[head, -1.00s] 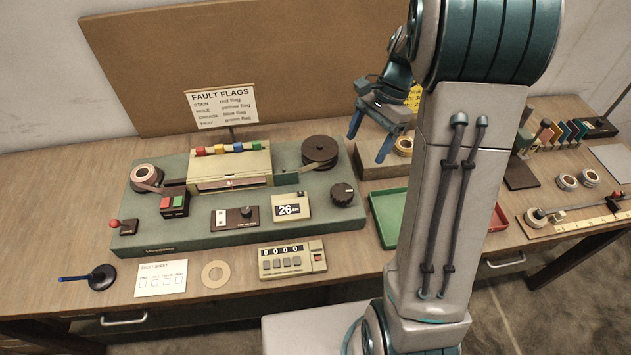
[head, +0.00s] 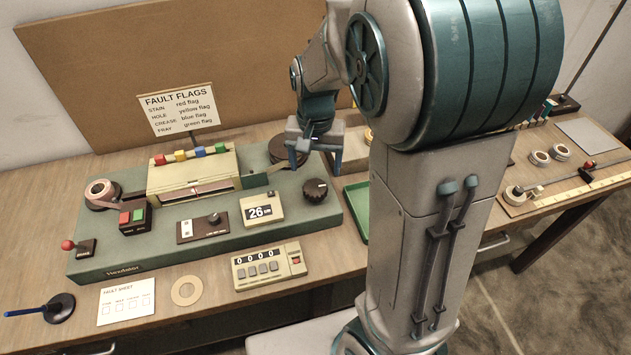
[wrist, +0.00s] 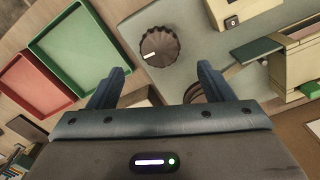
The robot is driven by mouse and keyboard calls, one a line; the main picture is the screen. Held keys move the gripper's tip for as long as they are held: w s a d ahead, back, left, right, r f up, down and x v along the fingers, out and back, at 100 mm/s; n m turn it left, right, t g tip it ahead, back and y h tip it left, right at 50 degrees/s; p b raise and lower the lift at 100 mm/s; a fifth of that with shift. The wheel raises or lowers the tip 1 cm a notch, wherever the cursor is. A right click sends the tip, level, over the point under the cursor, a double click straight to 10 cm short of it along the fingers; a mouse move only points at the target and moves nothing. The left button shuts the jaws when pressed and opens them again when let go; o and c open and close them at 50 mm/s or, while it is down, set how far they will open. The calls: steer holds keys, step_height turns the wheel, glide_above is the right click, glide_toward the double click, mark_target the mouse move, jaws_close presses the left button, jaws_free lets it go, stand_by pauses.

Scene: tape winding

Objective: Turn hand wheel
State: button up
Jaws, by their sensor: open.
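The hand wheel (head: 316,190), a dark fluted knob with a white mark, sits on the right end of the green winding machine (head: 215,238). The wheel also shows in the wrist view (wrist: 160,47), just beyond the fingertips and roughly centred between them. My gripper (head: 315,160) is open and empty, above the machine's right end and behind the wheel in the head view. Its two blue fingers stand apart in the wrist view (wrist: 162,75). They do not appear to touch the wheel. The exact height gap is hard to tell.
A dark reel (head: 282,151) is partly hidden behind my gripper. The speed display (head: 262,208) stands left of the wheel. A green tray (wrist: 80,50) and a red tray (wrist: 28,88) lie beside the machine. A counter (head: 268,266) stands in front.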

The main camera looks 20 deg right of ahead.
mark_target(315, 186)
step_height(315, 186, down, 7)
steer(key=shift+r, duration=0.1)
stand_by(0.3)
steer(key=c, duration=1)
steer(key=shift+m, duration=0.3)
steer(key=o, duration=1)
